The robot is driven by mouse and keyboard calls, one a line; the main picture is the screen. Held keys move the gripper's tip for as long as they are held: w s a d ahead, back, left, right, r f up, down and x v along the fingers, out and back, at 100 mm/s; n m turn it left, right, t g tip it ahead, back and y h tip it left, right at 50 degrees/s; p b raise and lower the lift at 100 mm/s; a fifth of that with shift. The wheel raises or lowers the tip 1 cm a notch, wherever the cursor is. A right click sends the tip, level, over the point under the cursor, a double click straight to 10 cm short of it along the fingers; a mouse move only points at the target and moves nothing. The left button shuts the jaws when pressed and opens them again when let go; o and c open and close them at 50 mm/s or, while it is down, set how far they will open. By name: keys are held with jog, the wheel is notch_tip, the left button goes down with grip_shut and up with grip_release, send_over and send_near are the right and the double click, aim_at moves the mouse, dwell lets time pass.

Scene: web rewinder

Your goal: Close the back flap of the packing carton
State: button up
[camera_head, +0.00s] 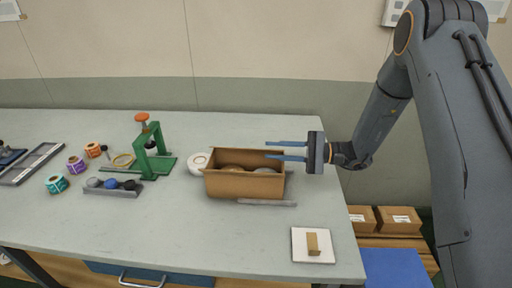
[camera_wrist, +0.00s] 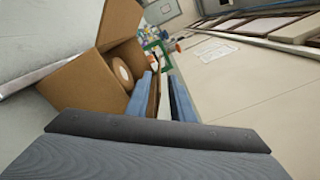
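The brown packing carton (camera_head: 243,186) stands open on the table, with rounded brown goods (camera_head: 233,168) showing inside. In the wrist view its wall or flap (camera_wrist: 78,88) and a round roll (camera_wrist: 122,71) show. The back panel (camera_head: 232,155) stands up behind the goods; I cannot tell where wall ends and flap begins. My gripper (camera_head: 268,150) is level, pointing left at the carton's back right corner, with its two blue fingers apart. In the wrist view a brown strip of cardboard (camera_wrist: 154,98) shows between the fingers; I cannot tell whether either finger touches it.
A white tape roll (camera_head: 198,163) is left of the carton, and a grey bar (camera_head: 267,203) lies in front. A green press (camera_head: 150,160) stands farther left. A white pad with a small brown piece (camera_head: 313,245) lies front right. Table between is clear.

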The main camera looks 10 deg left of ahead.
jog(key=a+p, duration=0.2)
jog(key=a, duration=0.4)
jog(key=shift+s+a, duration=0.1)
jog(key=shift+a, duration=0.15)
grip_shut()
